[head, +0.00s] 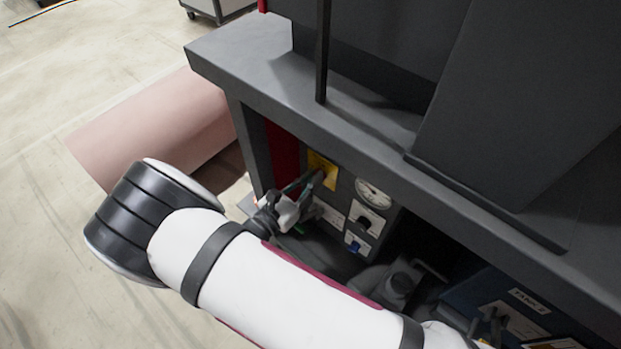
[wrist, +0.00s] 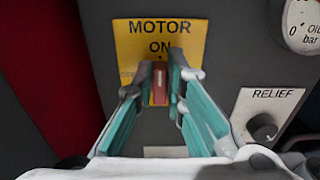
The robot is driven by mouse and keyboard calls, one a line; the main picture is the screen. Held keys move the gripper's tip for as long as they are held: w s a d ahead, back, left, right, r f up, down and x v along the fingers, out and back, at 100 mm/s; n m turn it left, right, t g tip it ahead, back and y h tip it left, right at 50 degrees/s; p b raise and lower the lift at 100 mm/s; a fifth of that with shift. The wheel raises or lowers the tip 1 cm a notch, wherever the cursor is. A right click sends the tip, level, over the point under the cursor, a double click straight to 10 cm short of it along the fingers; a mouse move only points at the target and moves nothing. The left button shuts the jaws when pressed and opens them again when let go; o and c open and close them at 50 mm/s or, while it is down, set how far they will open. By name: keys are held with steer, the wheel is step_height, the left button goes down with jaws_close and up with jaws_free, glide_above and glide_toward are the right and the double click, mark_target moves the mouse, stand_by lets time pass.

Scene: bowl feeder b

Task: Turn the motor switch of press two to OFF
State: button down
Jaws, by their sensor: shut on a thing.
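The motor switch has a yellow plate (wrist: 190,40) lettered MOTOR and ON, which also shows in the head view (head: 328,166). Its red handle (wrist: 162,86) points up toward the word ON in the wrist view. My gripper (wrist: 163,82) is shut on the red handle, with one teal-padded finger on each side. In the head view my gripper (head: 312,181) reaches the yellow plate under the bench edge. Smaller lettering at the plate's left is partly hidden by a finger, and no OFF mark can be read.
A RELIEF knob (wrist: 263,128) sits right of the switch, below a round gauge (head: 373,191). A blue switch (head: 357,243) is lower on the panel. The thick grey bench top (head: 290,100) overhangs the panel. A blue TANK 2 box (head: 480,290) stands at the lower right.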

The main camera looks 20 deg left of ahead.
steer(key=shift+n, duration=0.3)
steer(key=n, duration=0.2)
steer(key=n+p, duration=0.1)
steer(key=n, duration=0.1)
steer(key=shift+a+f+p, duration=0.1)
steer(key=shift+a+p, duration=0.2)
steer(key=shift+a, duration=0.05)
steer(key=n, duration=0.4)
steer(key=f+n, duration=0.1)
steer(key=n, duration=0.3)
steer(key=a+n, duration=0.1)
steer(key=n, duration=0.4)
steer(key=shift+w+f, duration=0.1)
steer(key=shift+f, duration=0.2)
steer(key=shift+n, duration=0.3)
steer(key=c, duration=1.6)
jaws_free()
steer(key=shift+c, duration=0.2)
steer(key=v, duration=1.2)
